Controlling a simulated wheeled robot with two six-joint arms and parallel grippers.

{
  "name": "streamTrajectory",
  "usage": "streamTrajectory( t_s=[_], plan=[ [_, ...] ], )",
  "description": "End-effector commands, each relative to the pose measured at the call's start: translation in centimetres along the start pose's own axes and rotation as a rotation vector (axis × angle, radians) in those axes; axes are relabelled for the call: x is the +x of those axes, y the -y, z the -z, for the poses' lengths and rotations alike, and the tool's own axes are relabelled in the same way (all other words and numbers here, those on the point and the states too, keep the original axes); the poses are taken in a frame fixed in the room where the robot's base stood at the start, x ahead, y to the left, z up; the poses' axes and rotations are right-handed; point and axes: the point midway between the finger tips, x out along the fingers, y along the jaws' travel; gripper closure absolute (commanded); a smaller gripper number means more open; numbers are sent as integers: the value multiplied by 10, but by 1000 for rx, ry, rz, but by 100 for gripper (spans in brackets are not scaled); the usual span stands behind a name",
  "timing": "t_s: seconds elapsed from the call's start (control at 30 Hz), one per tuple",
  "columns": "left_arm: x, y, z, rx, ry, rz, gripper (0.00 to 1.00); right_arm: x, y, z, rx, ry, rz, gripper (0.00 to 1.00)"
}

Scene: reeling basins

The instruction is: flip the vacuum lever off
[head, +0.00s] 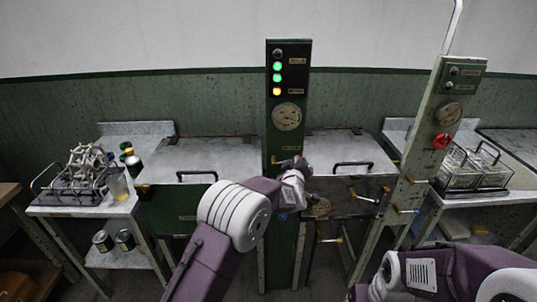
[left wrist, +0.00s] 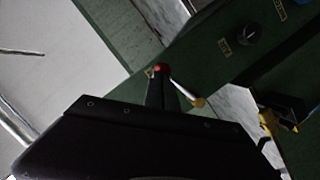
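My left gripper (head: 303,166) is at the front of the tall green control column (head: 288,75), below its round gauge. A metal lever with a tan tip (left wrist: 198,102) shows in the left wrist view, close beside the dark finger part of my left gripper (left wrist: 160,90). I cannot tell whether they touch. A small red spot shows at the top of that finger part. In the head view my wrist covers this part of the column, so the lever does not show clearly there. Whether the fingers are open or shut is unclear. My right gripper is out of view.
Steel basins with black-handled lids (head: 197,176) (head: 352,168) flank the column. Yellow-tipped levers (head: 355,192) stick out below. A wire rack (head: 85,168) and bottles (head: 132,163) stand on the left table.

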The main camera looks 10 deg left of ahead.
Motion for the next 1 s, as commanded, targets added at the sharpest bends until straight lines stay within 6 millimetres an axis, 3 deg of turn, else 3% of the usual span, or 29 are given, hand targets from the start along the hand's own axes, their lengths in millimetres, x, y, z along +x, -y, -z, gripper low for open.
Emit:
streamTrajectory(
  t_s=[0.6,1.0],
  plan=[
    [3,4,-9,-1,0,1,100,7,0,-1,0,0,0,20],
    [2,0,-3,-1,1,0,100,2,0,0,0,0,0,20]
  ],
)
